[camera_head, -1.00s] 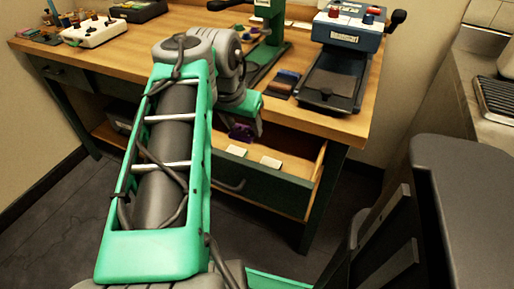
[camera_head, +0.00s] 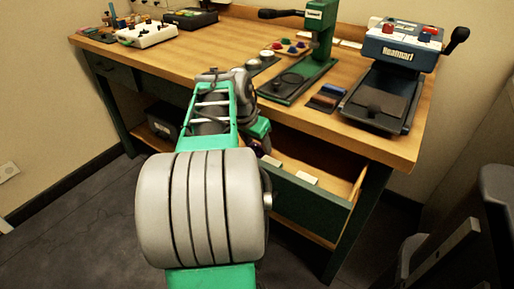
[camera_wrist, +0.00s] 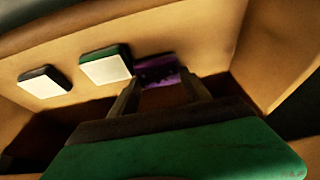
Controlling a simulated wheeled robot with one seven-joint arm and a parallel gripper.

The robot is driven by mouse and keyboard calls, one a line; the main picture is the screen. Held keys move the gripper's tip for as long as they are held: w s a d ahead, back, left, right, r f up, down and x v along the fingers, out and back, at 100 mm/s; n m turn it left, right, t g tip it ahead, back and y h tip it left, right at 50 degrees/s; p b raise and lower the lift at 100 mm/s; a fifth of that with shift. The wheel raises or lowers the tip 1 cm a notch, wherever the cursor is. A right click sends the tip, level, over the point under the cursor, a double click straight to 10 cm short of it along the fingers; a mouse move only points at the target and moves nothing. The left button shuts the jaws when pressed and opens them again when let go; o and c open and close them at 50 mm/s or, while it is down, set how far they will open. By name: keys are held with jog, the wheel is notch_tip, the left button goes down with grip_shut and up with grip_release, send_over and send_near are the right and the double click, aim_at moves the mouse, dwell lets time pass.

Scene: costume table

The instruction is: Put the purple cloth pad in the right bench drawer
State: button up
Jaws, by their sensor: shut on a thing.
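The purple cloth pad (camera_wrist: 160,72) shows between the fingertips of my gripper (camera_wrist: 160,88) in the wrist view. My gripper is shut on it, with pale wooden drawer surfaces around it. The right bench drawer (camera_head: 310,201) is pulled open, with a dark green front and wooden inside; its wood also shows in the wrist view (camera_wrist: 190,32). In the head view my gripper (camera_head: 264,146) is at the left part of the drawer opening, mostly hidden by my arm. The pad is hidden there. I cannot tell whether the pad touches the drawer floor.
Two white pieces (camera_head: 306,178) sit along the drawer's front edge, close to my gripper. The wooden bench top (camera_head: 230,50) overhangs the drawer. It carries a green press (camera_head: 318,40), a blue machine (camera_head: 395,60) and small coloured pads (camera_head: 326,98). A dark chair-like object (camera_head: 490,215) stands at the right.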

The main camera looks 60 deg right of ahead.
jog(key=shift+f, duration=0.15)
jog(key=shift+f, duration=0.2)
jog(key=o, duration=1.5)
jog(key=p+v, duration=0.4)
jog(key=v, duration=0.8)
jog(key=shift+r, duration=0.25)
